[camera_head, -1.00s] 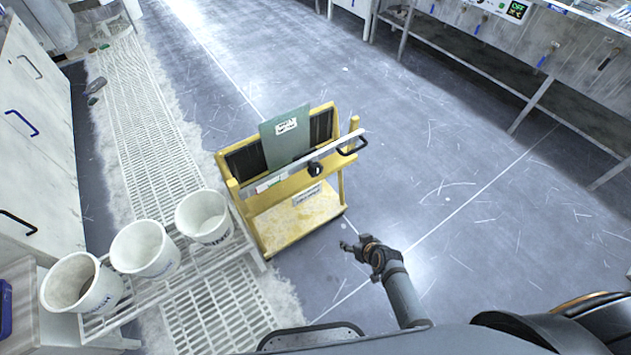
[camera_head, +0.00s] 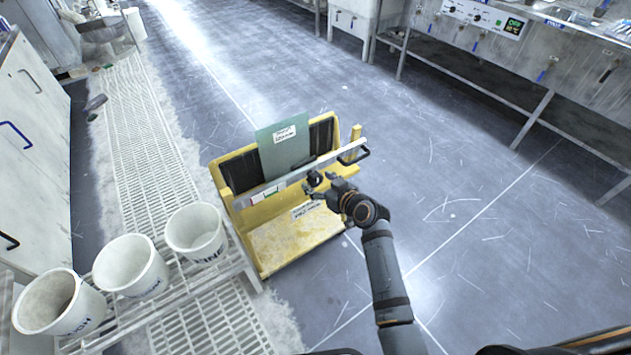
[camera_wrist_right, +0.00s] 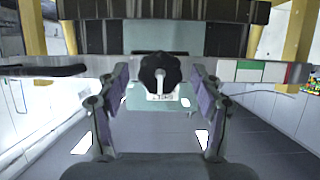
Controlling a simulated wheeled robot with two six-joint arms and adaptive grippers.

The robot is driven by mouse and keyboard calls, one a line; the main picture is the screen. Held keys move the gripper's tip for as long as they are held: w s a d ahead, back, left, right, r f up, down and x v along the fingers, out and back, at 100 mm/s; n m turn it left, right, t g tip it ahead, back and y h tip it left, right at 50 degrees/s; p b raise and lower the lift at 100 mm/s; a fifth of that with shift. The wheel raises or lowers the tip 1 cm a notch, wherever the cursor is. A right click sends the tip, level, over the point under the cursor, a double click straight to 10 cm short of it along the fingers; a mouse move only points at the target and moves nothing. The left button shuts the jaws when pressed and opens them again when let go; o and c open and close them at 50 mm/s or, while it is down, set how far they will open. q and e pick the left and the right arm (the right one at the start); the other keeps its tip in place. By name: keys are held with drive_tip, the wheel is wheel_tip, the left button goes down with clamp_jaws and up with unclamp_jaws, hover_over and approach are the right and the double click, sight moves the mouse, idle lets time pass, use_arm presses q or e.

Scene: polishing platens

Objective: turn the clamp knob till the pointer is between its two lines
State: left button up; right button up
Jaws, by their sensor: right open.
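The black clamp knob (camera_head: 314,178) sits on the front of a grey bar (camera_head: 285,184) across a yellow cart. In the right wrist view the lobed knob (camera_wrist_right: 160,73) has a light pointer that hangs downward. On the bar is a scale strip (camera_wrist_right: 262,71) with white, green and red parts; it lies right of the knob in the wrist view. The pointer's two lines cannot be made out. My right gripper (camera_head: 318,190) is open in front of the knob. Its fingers (camera_wrist_right: 161,92) stand on both sides of the knob, apart from it. My left gripper is not in view.
The yellow cart (camera_head: 262,258) holds an upright green plate (camera_head: 284,146) behind the bar. A black handle (camera_head: 354,156) sticks out at the bar's right end. White buckets (camera_head: 195,232) stand on a rack at left. The floor right of the cart is clear.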

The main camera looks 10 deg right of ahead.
drive_tip(key=shift+x, duration=0.9)
drive_tip(key=shift+w+a+f, duration=0.1)
drive_tip(key=c, duration=1.1)
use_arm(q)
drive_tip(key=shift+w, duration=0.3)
use_arm(e)
drive_tip(key=shift+c, duration=0.2)
